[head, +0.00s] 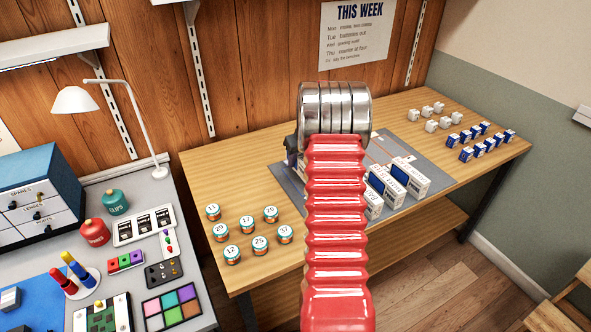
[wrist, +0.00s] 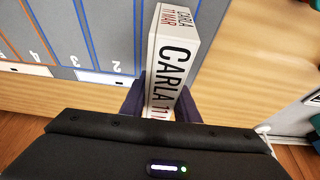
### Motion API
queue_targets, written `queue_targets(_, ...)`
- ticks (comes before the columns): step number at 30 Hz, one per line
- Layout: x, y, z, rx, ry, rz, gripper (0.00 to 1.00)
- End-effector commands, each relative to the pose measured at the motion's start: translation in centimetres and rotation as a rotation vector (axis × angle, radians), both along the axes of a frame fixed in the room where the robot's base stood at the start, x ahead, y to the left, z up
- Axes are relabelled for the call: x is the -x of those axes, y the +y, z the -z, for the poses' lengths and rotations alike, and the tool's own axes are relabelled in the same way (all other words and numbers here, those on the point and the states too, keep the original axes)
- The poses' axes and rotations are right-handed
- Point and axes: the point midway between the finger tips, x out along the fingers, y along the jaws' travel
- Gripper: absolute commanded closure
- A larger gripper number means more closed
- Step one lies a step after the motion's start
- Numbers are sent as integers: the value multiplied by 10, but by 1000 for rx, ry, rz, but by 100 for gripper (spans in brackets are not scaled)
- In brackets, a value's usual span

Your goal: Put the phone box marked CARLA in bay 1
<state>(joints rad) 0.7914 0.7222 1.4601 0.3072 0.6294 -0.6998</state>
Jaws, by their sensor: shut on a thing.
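The white phone box marked CARLA (wrist: 176,50) fills the middle of the wrist view, with "11 MAR" under the name. My gripper (wrist: 161,97) is shut on it, a dark finger on each side. The grey bay mat (wrist: 95,22) lies beyond and left of the box, with bay numbers 2, 3 and 4 showing upside down. The box is at the mat's edge beside bay 2. Bay 1's number is not visible. I cannot tell how high the box is. In the head view my arm hides the box and much of the mat (head: 432,168).
Several white phone boxes (head: 396,190) stand on the mat's right part in the head view. Numbered tins (head: 247,224) stand on the wooden table at the front left. White cubes (head: 431,126) and blue-and-white boxes (head: 479,150) stand at the right. Bare wood lies around the mat.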

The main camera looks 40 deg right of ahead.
Motion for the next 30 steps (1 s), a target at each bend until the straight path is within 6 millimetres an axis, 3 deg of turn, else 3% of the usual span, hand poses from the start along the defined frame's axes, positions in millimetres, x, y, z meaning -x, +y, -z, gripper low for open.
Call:
queue_targets(6,0,0,2,0,-1,0,100)
queue_targets(15,0,0,34,0,0,0,100)
queue_targets(27,-1,0,38,0,-1,0,100)
queue_targets(28,0,1,39,0,0,0,71)
queue_targets(30,0,1,39,0,0,0,66)
